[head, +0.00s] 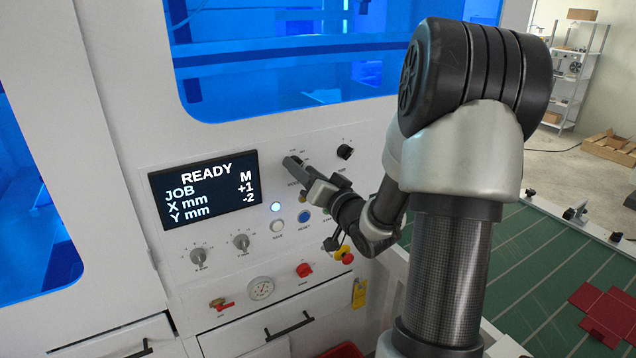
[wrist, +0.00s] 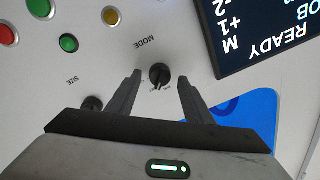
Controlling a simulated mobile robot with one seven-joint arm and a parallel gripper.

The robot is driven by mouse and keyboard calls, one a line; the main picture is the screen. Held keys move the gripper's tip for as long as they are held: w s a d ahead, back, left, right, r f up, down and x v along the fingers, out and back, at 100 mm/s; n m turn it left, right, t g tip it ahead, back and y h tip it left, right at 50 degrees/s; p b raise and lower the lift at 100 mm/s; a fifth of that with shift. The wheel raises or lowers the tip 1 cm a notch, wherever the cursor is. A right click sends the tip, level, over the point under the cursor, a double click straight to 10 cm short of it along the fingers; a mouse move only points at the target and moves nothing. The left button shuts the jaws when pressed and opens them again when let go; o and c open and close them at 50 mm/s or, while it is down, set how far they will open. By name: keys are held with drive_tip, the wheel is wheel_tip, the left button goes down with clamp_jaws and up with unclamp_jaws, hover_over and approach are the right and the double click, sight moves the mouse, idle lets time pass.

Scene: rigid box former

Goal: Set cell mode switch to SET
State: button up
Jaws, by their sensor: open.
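The mode switch (wrist: 158,75) is a small black rotary knob on the white panel, with the word MODE beside it. In the wrist view its narrow grip points roughly down the picture, towards small position labels too small to read surely. My gripper (wrist: 159,80) is open, with one finger on each side of the knob and a gap showing on both sides. In the head view my gripper (head: 299,172) is at the panel, right of the display, and hides most of the knob. The display (head: 204,188) reads READY, JOB M, X mm +1, Y mm -2.
The size knob (head: 345,152) is right of my gripper; it also shows in the wrist view (wrist: 92,103). Below are a white button (head: 278,226), a blue button (head: 305,216), red controls and a gauge (head: 261,288). A green table (head: 540,270) lies right.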

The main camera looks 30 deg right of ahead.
drive_tip(key=s+d+b, duration=0.1)
drive_tip(key=s+b, duration=1)
drive_tip(key=s, duration=0.6)
drive_tip(key=shift+d+f, duration=0.2)
drive_tip(key=shift+f, duration=0.2)
drive_tip(key=shift+w, duration=0.1)
